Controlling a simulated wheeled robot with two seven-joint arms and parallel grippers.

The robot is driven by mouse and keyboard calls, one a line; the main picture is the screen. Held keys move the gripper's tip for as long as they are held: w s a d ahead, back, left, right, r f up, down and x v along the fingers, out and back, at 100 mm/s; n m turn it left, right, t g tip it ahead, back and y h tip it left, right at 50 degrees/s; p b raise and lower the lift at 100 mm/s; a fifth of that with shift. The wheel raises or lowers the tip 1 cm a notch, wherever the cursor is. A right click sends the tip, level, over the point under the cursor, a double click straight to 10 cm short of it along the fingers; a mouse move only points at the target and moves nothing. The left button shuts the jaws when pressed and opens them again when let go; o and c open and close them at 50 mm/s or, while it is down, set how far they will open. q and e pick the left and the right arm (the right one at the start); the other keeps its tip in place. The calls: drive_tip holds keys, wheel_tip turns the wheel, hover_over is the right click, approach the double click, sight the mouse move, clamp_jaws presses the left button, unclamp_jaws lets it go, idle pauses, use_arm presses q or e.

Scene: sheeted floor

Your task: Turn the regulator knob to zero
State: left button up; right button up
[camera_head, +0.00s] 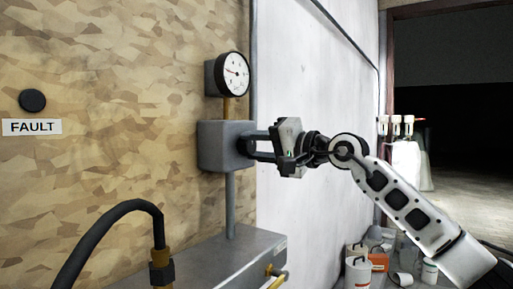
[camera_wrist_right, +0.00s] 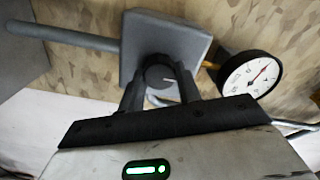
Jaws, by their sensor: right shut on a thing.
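The regulator is a grey box (camera_head: 215,147) on a vertical pipe against the patterned wall. Its dark round knob (camera_wrist_right: 157,73) has a white mark and shows between the fingers in the right wrist view. My right gripper (camera_head: 252,145) reaches in from the right and is shut on the knob, one finger on each side. The fingers hide most of the knob in the head view. My left gripper is not in view.
A grey metal ledge (camera_head: 215,262) lies below the regulator. A black hose (camera_head: 105,222) with a brass fitting curves up at lower left. A FAULT label (camera_head: 32,127) is under a dark button (camera_head: 32,100). Several containers (camera_head: 358,270) stand low at right.

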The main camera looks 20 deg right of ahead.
drive_tip(key=shift+f, duration=0.1)
drive_tip(key=o, duration=1)
drive_tip(key=shift+c, duration=0.2)
drive_tip(key=shift+s+d, duration=0.25)
use_arm(q)
drive_tip(key=b, duration=0.2)
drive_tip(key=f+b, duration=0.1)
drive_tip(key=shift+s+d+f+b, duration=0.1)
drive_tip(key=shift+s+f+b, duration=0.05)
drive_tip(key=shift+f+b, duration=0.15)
use_arm(e)
drive_tip(key=v, duration=1.5)
drive_tip(key=shift+s, duration=0.1)
